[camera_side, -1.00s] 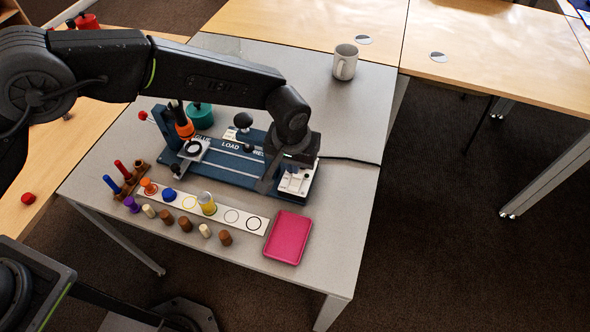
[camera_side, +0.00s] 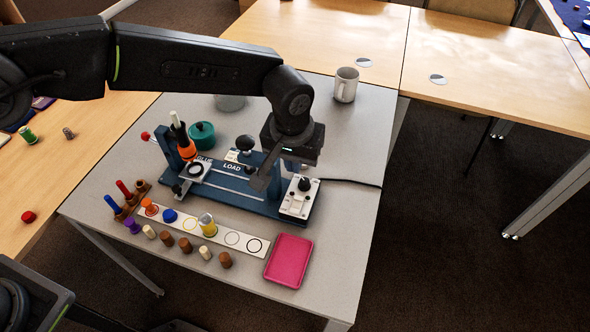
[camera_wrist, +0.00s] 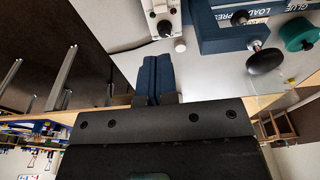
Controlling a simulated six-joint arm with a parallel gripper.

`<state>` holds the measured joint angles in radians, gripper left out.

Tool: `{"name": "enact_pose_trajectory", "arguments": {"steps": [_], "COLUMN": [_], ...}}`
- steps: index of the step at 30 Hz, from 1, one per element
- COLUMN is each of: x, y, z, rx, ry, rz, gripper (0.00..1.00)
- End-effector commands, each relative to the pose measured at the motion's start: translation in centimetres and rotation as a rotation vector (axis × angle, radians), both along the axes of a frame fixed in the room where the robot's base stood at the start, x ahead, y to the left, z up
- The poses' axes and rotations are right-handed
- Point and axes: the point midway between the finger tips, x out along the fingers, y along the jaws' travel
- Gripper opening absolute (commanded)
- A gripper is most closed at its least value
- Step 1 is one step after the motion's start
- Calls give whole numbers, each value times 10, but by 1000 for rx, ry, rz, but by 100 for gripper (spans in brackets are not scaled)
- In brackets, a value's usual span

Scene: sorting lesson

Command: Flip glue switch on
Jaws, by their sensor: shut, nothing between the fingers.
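The blue press fixture (camera_side: 225,188), lettered LOAD, stands on the grey table. A white control box (camera_side: 299,198) with a black knob (camera_side: 305,184) sits at its right end. The box also shows at the top of the wrist view (camera_wrist: 172,8), with a small red spot and a dark knob (camera_wrist: 164,28). I cannot read its switch positions. My gripper (camera_side: 262,183) is shut and empty, above the fixture just left of the box. In the wrist view its blue fingers (camera_wrist: 158,62) are together, apart from the box. The orange glue holder (camera_side: 186,150) stands at the fixture's left end.
A pink tray (camera_side: 289,261) and a white strip with rings (camera_side: 215,232) lie in front of the fixture. Several pegs stand beside the strip. A teal pot (camera_side: 202,135) is behind the fixture, a mug (camera_side: 346,85) at the back. A black cable (camera_side: 350,159) runs rightward.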

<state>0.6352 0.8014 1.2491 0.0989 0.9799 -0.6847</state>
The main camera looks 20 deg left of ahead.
Motion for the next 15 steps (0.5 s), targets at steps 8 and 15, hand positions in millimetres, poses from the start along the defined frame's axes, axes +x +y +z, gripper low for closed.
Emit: {"name": "enact_pose_trajectory", "arguments": {"steps": [8,15], "x": [7,9], "y": [0,0], "z": [0,-13], "rx": [1,3], "ry": [1,2], "rz": [1,1], "gripper": [0,0]}}
